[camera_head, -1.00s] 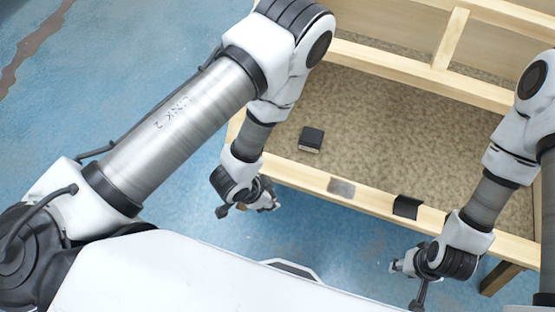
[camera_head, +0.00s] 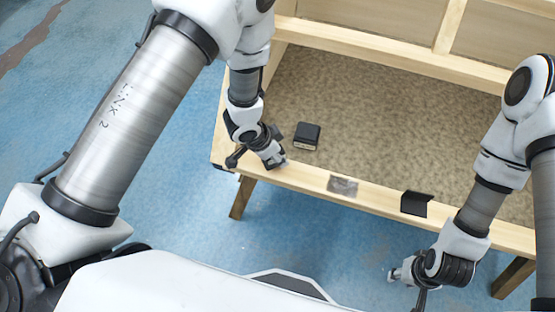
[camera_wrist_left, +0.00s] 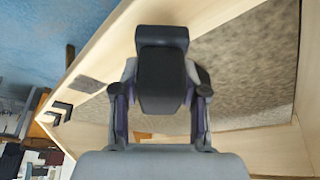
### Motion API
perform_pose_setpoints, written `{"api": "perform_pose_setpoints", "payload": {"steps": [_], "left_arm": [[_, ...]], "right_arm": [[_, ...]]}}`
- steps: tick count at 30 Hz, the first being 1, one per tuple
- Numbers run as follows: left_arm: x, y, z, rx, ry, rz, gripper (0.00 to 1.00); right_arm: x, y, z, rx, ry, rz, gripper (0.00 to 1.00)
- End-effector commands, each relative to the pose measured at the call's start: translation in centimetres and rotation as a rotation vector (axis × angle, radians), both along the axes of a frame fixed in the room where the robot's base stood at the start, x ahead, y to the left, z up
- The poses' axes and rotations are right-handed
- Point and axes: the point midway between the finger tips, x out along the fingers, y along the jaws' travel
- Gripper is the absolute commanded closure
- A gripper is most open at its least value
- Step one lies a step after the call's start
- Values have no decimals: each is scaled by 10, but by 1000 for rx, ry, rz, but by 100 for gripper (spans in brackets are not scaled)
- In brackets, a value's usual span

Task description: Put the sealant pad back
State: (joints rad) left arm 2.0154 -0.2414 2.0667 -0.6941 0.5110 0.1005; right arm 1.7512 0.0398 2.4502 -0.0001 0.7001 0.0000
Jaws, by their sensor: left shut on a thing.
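My left gripper (camera_head: 277,161) is over the front wooden rail at the left. In the left wrist view its fingers (camera_wrist_left: 162,105) flank a dark grey block, which I take for the sealant pad (camera_wrist_left: 163,75); the gripper is shut on it. In the head view the pad is small and hard to make out at the fingertips. My right gripper (camera_head: 398,274) hangs in front of the rail at the right, apart from the frame. Its fingers are too small to tell open from shut.
A black box (camera_head: 307,136) lies on the speckled panel (camera_head: 375,115), just right of my left gripper. A grey plate (camera_head: 342,186) and a black bracket (camera_head: 415,203) are on the front rail (camera_head: 380,200). Another wooden rail (camera_head: 390,55) runs behind the panel.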

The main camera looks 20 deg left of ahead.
Motion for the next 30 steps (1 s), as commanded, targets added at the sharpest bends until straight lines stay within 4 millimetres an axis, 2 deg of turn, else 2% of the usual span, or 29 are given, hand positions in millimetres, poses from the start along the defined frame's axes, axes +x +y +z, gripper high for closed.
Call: {"api": "perform_pose_setpoints", "payload": {"steps": [1, 3, 5, 6, 14, 15, 17, 26, 30], "left_arm": [[0, 0, -20, 0, 0, 0, 95], [0, 0, -28, 0, 0, 0, 95], [0, 0, -27, -1, -1, 0, 95], [0, 0, -25, -1, -1, 0, 100], [-1, 0, -27, -1, 1, 0, 100], [-1, 0, -27, -1, 1, 0, 50], [-1, 0, -27, -1, 1, 0, 32], [-1, 0, -25, -1, -1, 0, 32], [-3, 3, -13, 0, -1, 1, 32]], "right_arm": [[0, 0, -21, 0, 1, 0, 60], [-1, 0, -30, 0, 2, 0, 60], [-1, 0, -30, 0, 2, 0, 60], [-1, 0, -28, 0, 2, 0, 60], [0, 0, -28, 0, 1, 0, 60], [0, 0, -27, 0, 1, 0, 60], [0, 0, -27, 0, 1, 0, 60], [0, 0, -26, 0, 1, 0, 60], [0, 0, -24, 0, 1, 0, 60]]}}
